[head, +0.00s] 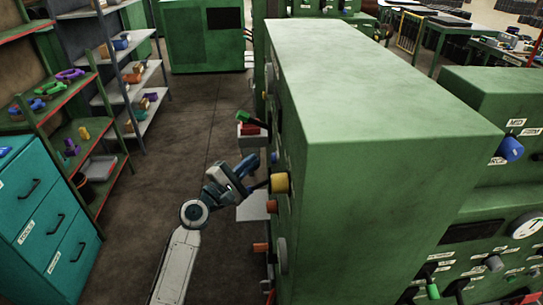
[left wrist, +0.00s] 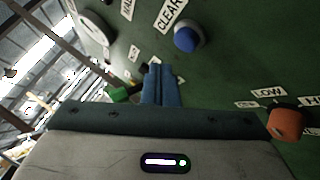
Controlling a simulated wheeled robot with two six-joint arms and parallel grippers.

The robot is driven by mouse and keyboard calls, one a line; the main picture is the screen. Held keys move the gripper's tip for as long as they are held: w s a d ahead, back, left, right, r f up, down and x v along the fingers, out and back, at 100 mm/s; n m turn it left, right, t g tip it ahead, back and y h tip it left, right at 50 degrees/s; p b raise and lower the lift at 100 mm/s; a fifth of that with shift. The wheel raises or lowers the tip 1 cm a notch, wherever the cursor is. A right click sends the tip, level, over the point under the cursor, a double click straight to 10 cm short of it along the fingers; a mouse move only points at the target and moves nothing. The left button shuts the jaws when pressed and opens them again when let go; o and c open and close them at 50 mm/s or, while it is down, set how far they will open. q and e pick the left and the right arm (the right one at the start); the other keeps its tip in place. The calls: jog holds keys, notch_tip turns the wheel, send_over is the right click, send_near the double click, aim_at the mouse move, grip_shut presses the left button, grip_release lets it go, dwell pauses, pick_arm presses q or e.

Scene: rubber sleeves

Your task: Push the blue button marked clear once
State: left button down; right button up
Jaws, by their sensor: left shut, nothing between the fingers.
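The blue button (left wrist: 186,38) shows in the left wrist view, at the top right of centre on a green panel. The white CLEAR label (left wrist: 169,14) is beside it. My left gripper (left wrist: 158,72) is shut and empty, its fingertips pointing at the panel below and left of the button in that view. A gap shows between the fingertips and the button. In the head view my left gripper (head: 262,184) is at the side face of the large green cabinet (head: 370,150), close to a yellow knob (head: 280,183). I cannot make out the CLEAR button in the head view. My right gripper is not in view.
An orange knob (left wrist: 286,122) near a LOW label and a round dial (left wrist: 98,28) are on the same panel. Another blue knob (head: 511,149) is on a cabinet at the right. Shelves and teal drawers (head: 50,215) stand left, with an open floor aisle between.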

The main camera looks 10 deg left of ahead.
pick_arm(q)
jog(key=shift+w+d, duration=0.25)
jog(key=shift+d, duration=0.65)
dwell(1.4)
jog(key=shift+w+d, duration=0.1)
jog(key=shift+d, duration=0.3)
jog(key=shift+w+d, duration=0.1)
jog(key=shift+d, duration=0.2)
dwell(0.7)
jog(key=shift+a, duration=0.1)
jog(key=shift+s+a, duration=0.2)
jog(key=shift+a, duration=0.45)
jog(key=a, duration=0.2)
jog(key=s+a+b, duration=0.1)
jog(key=a, duration=0.1)
jog(key=shift+s+a, duration=0.2)
jog(key=shift+a, duration=0.2)
